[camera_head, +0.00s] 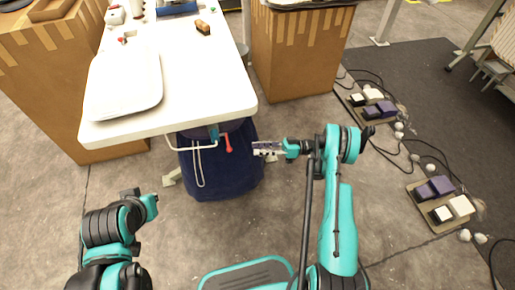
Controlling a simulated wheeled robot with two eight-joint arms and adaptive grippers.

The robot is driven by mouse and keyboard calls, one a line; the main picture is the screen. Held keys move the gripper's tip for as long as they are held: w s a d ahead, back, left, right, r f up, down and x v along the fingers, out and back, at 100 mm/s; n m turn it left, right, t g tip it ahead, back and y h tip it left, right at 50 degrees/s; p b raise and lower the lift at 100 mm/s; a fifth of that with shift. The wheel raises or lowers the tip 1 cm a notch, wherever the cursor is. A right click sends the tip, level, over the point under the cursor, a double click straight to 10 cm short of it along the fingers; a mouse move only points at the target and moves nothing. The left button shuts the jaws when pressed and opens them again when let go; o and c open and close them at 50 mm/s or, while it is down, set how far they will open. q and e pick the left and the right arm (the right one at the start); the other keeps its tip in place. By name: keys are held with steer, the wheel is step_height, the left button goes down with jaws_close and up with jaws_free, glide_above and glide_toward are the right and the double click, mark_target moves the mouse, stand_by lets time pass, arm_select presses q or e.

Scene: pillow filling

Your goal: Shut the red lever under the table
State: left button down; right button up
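The red lever (228,143) hangs below the near edge of the white table (190,115), at its right part, in front of a dark blue bag (222,175). It points down, with its red knob at the lower end. My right gripper (258,149) is to the right of the lever at about the same height in the picture, pointing left. A gap shows between its fingertips and the lever, and I see nothing held. Its finger opening is too small to judge. My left arm (110,225) is at the lower left, away from the lever; its fingers cannot be made out.
A white pillow (125,82) lies on the table's left side, with a small brown block (203,27) farther back. A bent white metal bar (190,146) is left of the lever. Wooden cabinets (300,55) flank the table. Pedal boards (440,200) and cables lie at right.

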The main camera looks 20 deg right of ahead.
steer(key=shift+w+r+m, duration=0.1)
steer(key=shift+r+m, duration=0.15)
steer(key=shift+m, duration=0.15)
steer(key=c, duration=0.5)
steer(key=r+m+h, duration=0.1)
steer(key=m, duration=0.1)
steer(key=w+r+m+p, duration=0.1)
steer(key=m, duration=0.2)
steer(key=a+r+m+h, duration=0.1)
steer(key=m, duration=0.1)
steer(key=shift+w+r+m+t+h+p, duration=0.15)
steer(key=shift+r+m+t+h+p, duration=0.15)
steer(key=shift+r+m+t, duration=0.1)
jaws_close()
steer(key=s+d+r+m+h+p, duration=0.1)
steer(key=s+r+m+h+p, duration=0.2)
steer(key=m, duration=1)
steer(key=s+d+r+m+h+p, duration=0.1)
steer(key=s+r+m+h, duration=0.4)
steer(key=m, duration=0.9)
steer(key=w+r+b+x, duration=0.1)
steer(key=b+x, duration=0.4)
steer(key=x, duration=0.9)
steer(key=shift+w+a+h+b, duration=0.15)
steer(key=shift+w+h+b, duration=0.15)
steer(key=shift+w, duration=0.4)
